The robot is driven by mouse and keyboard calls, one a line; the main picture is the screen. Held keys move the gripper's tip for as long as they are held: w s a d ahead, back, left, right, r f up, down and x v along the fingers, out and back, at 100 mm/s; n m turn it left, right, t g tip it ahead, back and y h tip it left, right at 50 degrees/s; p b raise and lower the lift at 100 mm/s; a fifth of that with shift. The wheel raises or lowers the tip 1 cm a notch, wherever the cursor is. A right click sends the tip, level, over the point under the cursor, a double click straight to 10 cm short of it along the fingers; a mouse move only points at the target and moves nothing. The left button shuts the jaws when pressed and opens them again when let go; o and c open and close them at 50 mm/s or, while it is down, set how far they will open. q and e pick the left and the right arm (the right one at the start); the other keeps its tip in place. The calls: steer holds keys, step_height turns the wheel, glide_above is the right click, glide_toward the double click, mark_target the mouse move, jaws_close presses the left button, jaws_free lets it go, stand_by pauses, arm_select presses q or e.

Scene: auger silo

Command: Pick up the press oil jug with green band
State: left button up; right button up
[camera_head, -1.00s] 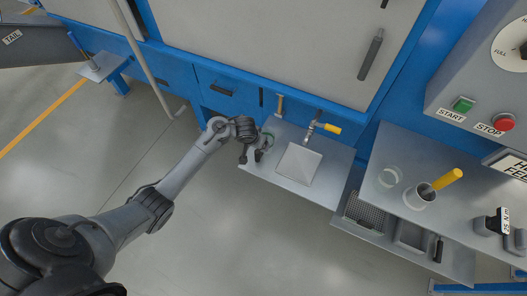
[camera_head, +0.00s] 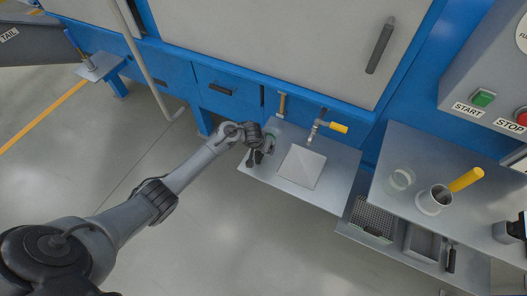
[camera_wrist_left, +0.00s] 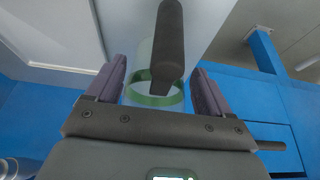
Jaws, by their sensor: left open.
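The press oil jug with green band (camera_wrist_left: 158,99) is a clear vessel with a green ring and a dark handle, seen in the left wrist view. It stands between the two fingers of my left gripper (camera_wrist_left: 158,70), which is open around it, with a gap visible on both sides. In the head view the jug (camera_head: 270,139) is at the left end of a grey shelf, mostly hidden by my left gripper (camera_head: 257,154). My right gripper is in neither view.
A square metal plate (camera_head: 302,166) and a yellow-handled valve (camera_head: 336,128) are right of the jug. A clear ring-shaped vessel (camera_head: 401,180) and a grey cup (camera_head: 434,199) with a yellow handle stand on the right-hand shelf. Blue cabinets back the shelf; open floor lies in front.

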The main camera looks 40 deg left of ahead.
arm_select(q)
steer(key=shift+w+f, duration=0.3)
steer(key=shift+f, duration=0.2)
steer(key=shift+c, duration=0.5)
jaws_close()
